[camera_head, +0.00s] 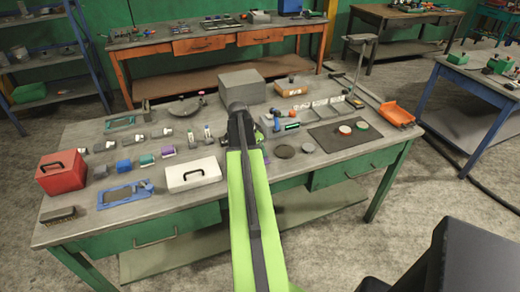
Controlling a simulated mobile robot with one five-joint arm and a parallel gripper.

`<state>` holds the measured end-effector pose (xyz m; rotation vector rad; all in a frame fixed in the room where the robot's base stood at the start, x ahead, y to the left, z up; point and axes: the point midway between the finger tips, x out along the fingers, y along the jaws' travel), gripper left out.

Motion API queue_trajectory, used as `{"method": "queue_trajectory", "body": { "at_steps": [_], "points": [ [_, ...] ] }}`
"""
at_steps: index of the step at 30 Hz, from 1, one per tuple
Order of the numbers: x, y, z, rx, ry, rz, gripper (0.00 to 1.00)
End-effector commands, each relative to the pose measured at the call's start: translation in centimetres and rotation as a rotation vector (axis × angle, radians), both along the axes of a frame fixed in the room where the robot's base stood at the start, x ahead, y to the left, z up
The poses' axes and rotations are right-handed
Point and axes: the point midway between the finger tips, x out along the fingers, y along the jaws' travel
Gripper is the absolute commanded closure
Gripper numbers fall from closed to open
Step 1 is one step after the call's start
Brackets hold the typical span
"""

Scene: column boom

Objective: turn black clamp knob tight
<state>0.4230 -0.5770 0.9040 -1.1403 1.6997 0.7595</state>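My green arm reaches forward over the workbench (75,140). My gripper (240,118) is at its far end, dark and small, in front of the large grey block (243,87). Its fingers are hidden behind or merged with the dark wrist, so I cannot tell whether they are open or shut, or whether they touch anything. I cannot pick out the black clamp knob with certainty; the gripper and arm may cover it. Just right of the gripper is a small grey fixture (268,124) with blue and dark parts.
Left on the bench are a red box (62,173), a white case (193,174) and several small cylinders. Right are a dark mat (325,138) with round lids, an orange tray (397,114) and an upright stand (357,70). The bench's front right corner is mostly clear.

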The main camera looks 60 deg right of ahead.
Motion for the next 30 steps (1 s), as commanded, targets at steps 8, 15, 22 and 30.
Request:
{"method": "queue_trajectory", "body": {
  "at_steps": [8, 15, 22, 30],
  "points": [
    [-0.4, -0.1, 0.0, 0.0, 0.006, -0.005, 0.54],
    [-0.2, 0.0, 0.0, 0.0, 0.004, -0.002, 0.45],
    [0.0, 0.2, 0.6, 0.001, 0.002, 0.0, 0.45],
    [0.5, 1.6, 4.8, 0.001, 0.002, 0.001, 0.45]
  ]
}}
